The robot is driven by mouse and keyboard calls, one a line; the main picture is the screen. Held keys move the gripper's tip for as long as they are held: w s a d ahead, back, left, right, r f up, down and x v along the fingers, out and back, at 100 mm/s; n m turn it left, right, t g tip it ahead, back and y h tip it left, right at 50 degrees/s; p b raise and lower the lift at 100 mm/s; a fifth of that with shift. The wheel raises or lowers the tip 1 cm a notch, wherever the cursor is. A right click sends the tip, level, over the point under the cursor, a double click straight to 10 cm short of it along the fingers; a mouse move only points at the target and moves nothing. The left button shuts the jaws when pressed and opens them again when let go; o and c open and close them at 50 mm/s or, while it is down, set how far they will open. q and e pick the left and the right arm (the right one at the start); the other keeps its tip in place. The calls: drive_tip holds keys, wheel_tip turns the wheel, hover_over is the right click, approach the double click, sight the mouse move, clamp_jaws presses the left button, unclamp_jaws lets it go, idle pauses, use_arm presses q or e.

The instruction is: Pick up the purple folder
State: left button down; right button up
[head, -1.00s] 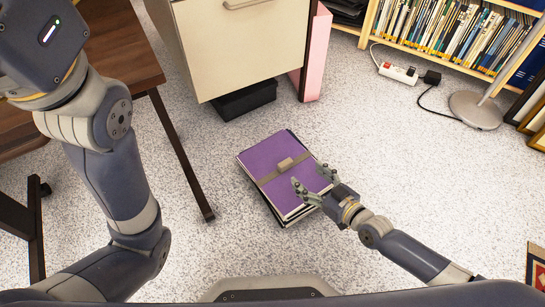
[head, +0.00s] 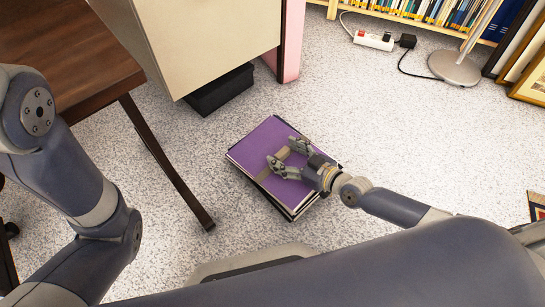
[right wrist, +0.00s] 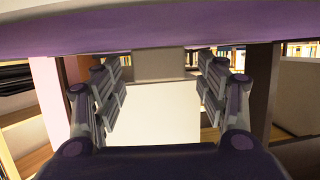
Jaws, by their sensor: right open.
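The purple folder (head: 274,130) lies flat on top of a small stack on the carpeted floor, with a grey-brown strap around it. My right gripper (head: 279,149) is open over the folder, and its fingers and wrist hide part of the folder and strap. In the right wrist view, the two fingers (right wrist: 154,75) are spread apart, with the purple folder (right wrist: 70,41) as a band across the top. The strap's grey-brown piece (right wrist: 158,65) shows between the fingers; I cannot tell whether they touch it. My left arm shows at the left, but its gripper is out of frame.
A brown desk (head: 60,45) with a slanted leg stands at the left. A beige cabinet (head: 210,40) and a black box (head: 220,90) are behind the stack. A power strip (head: 373,40), a lamp base (head: 453,68) and leaning frames (head: 515,55) are at the back right. Carpet around the stack is clear.

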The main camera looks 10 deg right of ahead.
drive_tip(key=shift+r, duration=0.1)
drive_tip(key=shift+c, duration=0.2)
drive_tip(key=c, duration=1.4)
drive_tip(key=shift+w, duration=0.1)
drive_tip(key=shift+c, duration=0.6)
drive_tip(key=shift+r, duration=0.2)
